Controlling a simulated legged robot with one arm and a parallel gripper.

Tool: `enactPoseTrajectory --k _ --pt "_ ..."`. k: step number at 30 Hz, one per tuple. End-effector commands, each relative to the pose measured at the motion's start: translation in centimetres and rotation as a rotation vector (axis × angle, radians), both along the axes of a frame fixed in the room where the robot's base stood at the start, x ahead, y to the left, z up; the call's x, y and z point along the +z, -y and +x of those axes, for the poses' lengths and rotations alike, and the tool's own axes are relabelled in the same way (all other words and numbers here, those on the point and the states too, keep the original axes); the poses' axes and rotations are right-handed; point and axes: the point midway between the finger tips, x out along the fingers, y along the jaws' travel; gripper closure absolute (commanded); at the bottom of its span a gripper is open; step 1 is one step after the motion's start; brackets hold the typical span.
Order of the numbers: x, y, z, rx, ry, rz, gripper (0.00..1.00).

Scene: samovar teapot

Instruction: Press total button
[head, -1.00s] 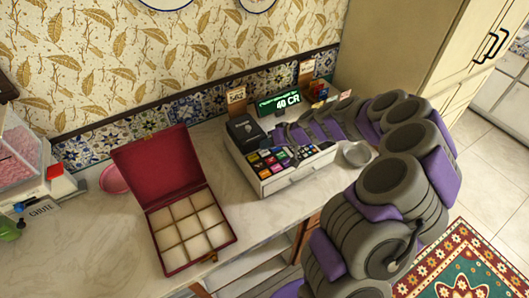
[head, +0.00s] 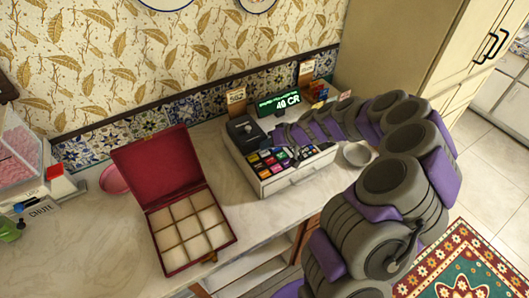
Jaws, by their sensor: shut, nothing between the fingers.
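The cash register (head: 290,180) stands on the counter, white with a dark top part and a keypad of coloured keys (head: 266,161). Its green-lit display (head: 279,104) reads "40 CR". My arm reaches in from the lower right and bends over the register. My gripper (head: 297,153) is shut and empty, low over the right part of the keypad. It hides some keys there. I cannot tell which key is the total button, or whether the fingertips touch a key.
An open red box (head: 159,165) with pale compartments lies left of the register. A small grey bowl (head: 357,154) stands to its right. Card signs (head: 236,99) stand behind. A pink bowl (head: 114,180) is at the left. Counter between box and register is clear.

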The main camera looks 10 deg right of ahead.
Motion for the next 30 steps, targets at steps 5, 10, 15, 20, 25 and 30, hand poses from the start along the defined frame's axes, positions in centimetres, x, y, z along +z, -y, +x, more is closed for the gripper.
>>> enactPoseTrajectory --k 5,10,15,20,25,30 --pt "0.01 0.0 0.01 0.0 0.0 0.0 1.0" --pt "0.0 0.0 0.0 0.0 0.0 0.0 1.0" --pt "0.0 0.0 0.0 0.0 0.0 0.0 1.0" --pt "-0.23 -0.01 -0.02 0.0 0.0 0.0 1.0" --pt "-0.73 -0.05 -0.08 0.0 0.0 0.0 1.0" --pt "-0.75 -0.06 -0.11 -0.001 -0.001 0.0 1.0"
